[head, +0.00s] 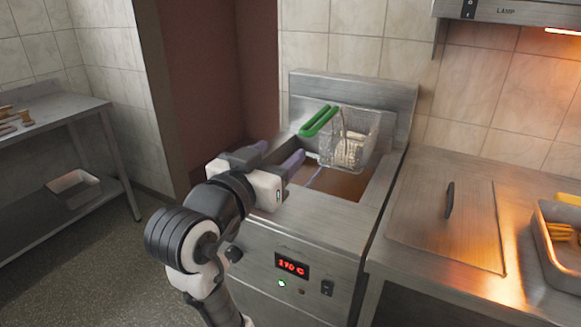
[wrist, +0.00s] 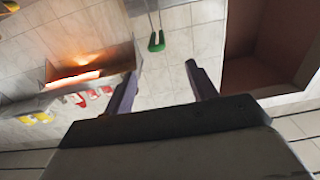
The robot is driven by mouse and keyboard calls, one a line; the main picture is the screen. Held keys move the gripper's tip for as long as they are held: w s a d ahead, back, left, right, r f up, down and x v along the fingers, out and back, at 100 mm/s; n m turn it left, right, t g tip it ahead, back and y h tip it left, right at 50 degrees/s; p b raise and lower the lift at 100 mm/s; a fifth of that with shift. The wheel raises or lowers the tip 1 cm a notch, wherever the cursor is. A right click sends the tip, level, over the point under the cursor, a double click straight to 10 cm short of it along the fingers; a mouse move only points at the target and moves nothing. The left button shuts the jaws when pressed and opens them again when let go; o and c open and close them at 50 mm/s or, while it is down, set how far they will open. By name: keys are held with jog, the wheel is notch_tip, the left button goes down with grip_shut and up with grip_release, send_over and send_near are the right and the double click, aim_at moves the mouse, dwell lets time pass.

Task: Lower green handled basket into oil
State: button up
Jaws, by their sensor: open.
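The wire basket (head: 362,133) with a green handle (head: 319,121) is at the back of the fryer, above the oil, with something pale inside. Its handle points left and slightly up. The brown oil (head: 340,185) shows in the open fryer well below it. My gripper (head: 283,152) is open and empty over the left side of the fryer, to the lower left of the handle and apart from it. In the wrist view the green handle (wrist: 156,42) shows beyond the gap between my two fingers (wrist: 162,69). The wrist view barely shows the basket's wire part.
The fryer front (head: 292,266) has a lit red display. To its right is a steel counter with a lidded section (head: 450,220) and a tray (head: 553,240) of yellow food under a lamp hood (head: 510,12). A steel shelf table (head: 60,112) stands at left.

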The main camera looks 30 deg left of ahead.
aim_at(303, 131)
jog(key=w+p, duration=0.3)
jog(key=w, duration=1.1)
jog(key=shift+d+f, duration=0.15)
jog(key=shift+d, duration=0.3)
jog(key=c, duration=1.2)
jog(key=shift+r+p, duration=2)
jog(key=shift+r, duration=0.5)
grip_shut()
jog(key=shift+f, duration=0.1)
